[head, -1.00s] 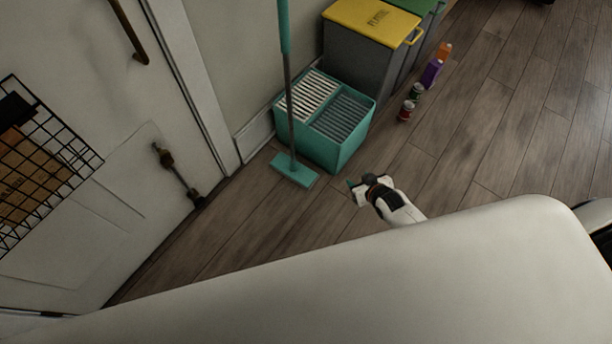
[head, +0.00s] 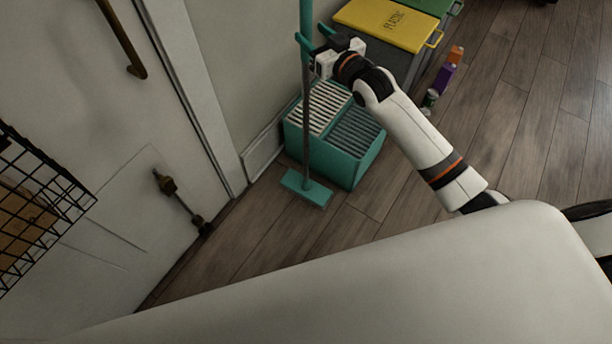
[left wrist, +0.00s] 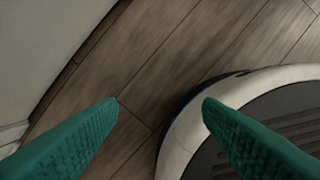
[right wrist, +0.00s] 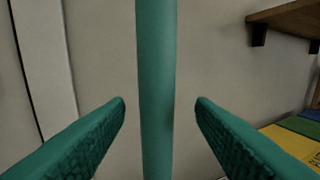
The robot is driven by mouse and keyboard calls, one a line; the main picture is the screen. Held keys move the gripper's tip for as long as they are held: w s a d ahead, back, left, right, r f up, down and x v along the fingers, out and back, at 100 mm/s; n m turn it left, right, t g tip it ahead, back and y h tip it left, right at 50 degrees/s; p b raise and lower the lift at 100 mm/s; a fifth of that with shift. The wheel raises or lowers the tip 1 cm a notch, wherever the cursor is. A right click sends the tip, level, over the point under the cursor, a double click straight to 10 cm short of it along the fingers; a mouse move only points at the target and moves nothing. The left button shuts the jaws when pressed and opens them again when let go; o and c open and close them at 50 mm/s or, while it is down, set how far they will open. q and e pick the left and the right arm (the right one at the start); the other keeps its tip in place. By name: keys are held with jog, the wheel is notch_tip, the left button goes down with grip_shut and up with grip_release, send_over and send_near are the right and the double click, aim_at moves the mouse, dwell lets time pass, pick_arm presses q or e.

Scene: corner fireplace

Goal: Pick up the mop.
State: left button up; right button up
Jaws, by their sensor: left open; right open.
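The mop (head: 306,110) stands upright in the head view, with a teal upper handle, a grey lower pole and a flat teal head (head: 306,188) on the floor in front of the teal bucket. My right gripper (head: 306,46) is open at the teal upper handle. In the right wrist view the handle (right wrist: 156,80) runs vertically between the two open fingers, with a gap on each side. My left gripper (left wrist: 160,102) is open and empty above the wood floor in the left wrist view. It does not show in the head view.
A teal two-part bucket (head: 350,165) stands behind the mop. A yellow-lidded bin (head: 388,24) and a green-lidded bin (head: 436,8) stand beyond it. A white door with a wire basket (head: 40,180) is at left.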

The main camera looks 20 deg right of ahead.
aim_at(301, 24)
jog(key=x, duration=0.5)
jog(key=shift+w+a+r+b, duration=0.1)
jog(key=shift+a+r+b, duration=0.15)
jog(key=shift+b, duration=0.1)
pick_arm(q)
jog(key=shift+w+r, duration=0.3)
jog(key=shift+r, duration=0.25)
jog(key=shift+w+r, duration=0.25)
jog(key=shift+r, duration=0.25)
pick_arm(e)
grip_shut()
